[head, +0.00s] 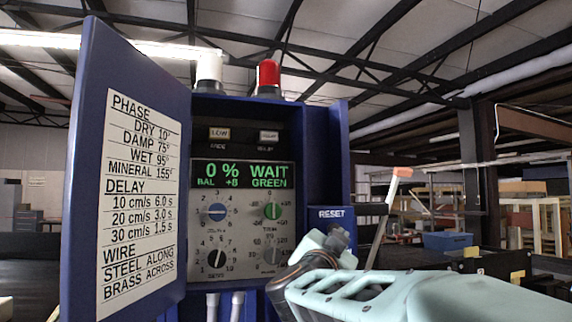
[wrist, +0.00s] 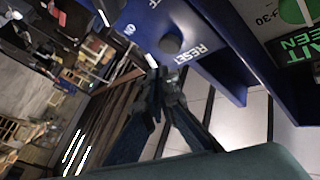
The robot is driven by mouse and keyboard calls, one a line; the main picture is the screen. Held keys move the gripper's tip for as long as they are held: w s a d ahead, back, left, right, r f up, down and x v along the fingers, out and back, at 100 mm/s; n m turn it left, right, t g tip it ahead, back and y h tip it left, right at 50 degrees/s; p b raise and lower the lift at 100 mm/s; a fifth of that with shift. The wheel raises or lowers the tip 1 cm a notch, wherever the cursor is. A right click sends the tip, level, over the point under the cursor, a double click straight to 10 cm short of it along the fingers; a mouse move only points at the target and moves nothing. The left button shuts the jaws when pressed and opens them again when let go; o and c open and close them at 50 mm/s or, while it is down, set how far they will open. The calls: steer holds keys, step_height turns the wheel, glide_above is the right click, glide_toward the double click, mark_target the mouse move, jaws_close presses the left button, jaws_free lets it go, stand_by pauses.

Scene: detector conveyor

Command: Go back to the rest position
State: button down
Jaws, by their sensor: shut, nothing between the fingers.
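My pale teal arm reaches in from the lower right of the head view. In the wrist view my gripper (wrist: 162,76) is shut and empty, its dark fingers meeting at the tips. The fingertips are close to the blue RESET panel, which shows in the head view (head: 333,213) and in the wrist view (wrist: 213,62). A round dark button (wrist: 171,42) sits beside the RESET label. I cannot tell whether the fingertips touch the panel. In the head view my wrist hides the lower part of the panel and most of the fingers.
The blue detector cabinet stands open, its door (head: 86,200) with a settings chart (head: 138,205) swung to the left. Its display (head: 243,175) reads "0 % WAIT GREEN, BAL +8", above several knobs. White (head: 209,68) and red (head: 268,74) lamps are on top. An orange-tipped post (head: 390,205) stands right.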

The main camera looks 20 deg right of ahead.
steer(key=s+a+f+n+t+y, duration=0.1)
steer(key=a+f+n+t+y, duration=0.15)
steer(key=a+n+y, duration=0.65)
steer(key=s+a+f+n+g+y, duration=0.35)
steer(key=s+a+f, duration=0.25)
steer(key=a+f, duration=0.35)
steer(key=s+d+f+n+g, duration=0.1)
steer(key=s+d+f+g, duration=0.2)
steer(key=s+f+g, duration=0.6)
steer(key=s+f+h+p, duration=0.1)
steer(key=s+f, duration=1)
steer(key=s, duration=0.1)
steer(key=shift+f+n, duration=0.25)
steer(key=shift+n, duration=0.1)
